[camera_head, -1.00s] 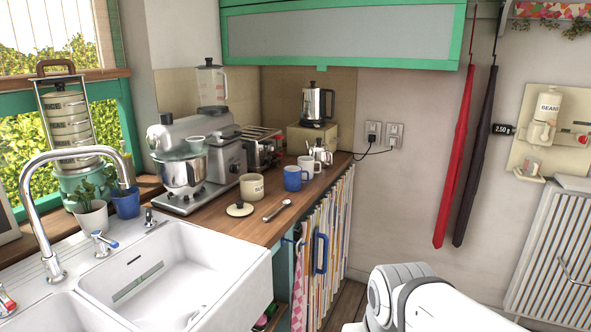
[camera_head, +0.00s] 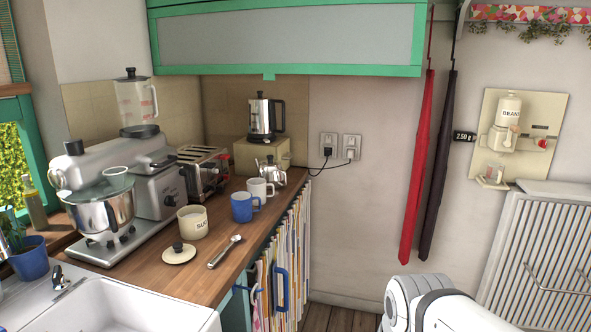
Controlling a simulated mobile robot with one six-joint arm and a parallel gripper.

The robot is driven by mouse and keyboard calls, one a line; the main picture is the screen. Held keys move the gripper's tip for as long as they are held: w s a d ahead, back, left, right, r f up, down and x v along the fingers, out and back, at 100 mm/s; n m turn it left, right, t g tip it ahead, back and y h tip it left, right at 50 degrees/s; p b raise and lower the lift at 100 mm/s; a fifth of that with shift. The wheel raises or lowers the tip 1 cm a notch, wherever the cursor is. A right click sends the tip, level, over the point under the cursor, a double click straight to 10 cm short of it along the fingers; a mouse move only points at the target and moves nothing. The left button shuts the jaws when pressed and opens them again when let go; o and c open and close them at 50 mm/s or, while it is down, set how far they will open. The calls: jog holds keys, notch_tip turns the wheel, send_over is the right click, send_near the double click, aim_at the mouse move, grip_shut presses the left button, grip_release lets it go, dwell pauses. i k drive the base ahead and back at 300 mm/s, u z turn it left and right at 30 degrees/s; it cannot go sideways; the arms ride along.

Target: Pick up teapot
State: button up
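A small shiny metal teapot (camera_head: 270,173) stands on the wooden counter, behind the white mug (camera_head: 260,190) and in front of the beige box in the corner. A taller metal kettle (camera_head: 263,118) with a black handle stands on that box. My white arm shows at the bottom right, but its gripper is outside the view. The teapot is apart from my arm, and the white mug stands close in front of it.
A blue mug (camera_head: 242,207), a sugar pot (camera_head: 192,222), its lid (camera_head: 179,253) and a spoon (camera_head: 225,252) lie nearer on the counter. A toaster (camera_head: 204,172) and stand mixer (camera_head: 105,205) fill the left. A green-framed cupboard (camera_head: 290,38) hangs above.

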aim_at(276, 175)
jog(key=z, duration=0.35)
jog(key=i, duration=1.4)
jog(key=u, duration=0.45)
jog(key=i, duration=0.55)
jog(key=u, duration=0.4)
jog(key=k, duration=0.65)
jog(key=u, duration=0.25)
jog(key=i, duration=0.65)
jog(key=z, duration=0.1)
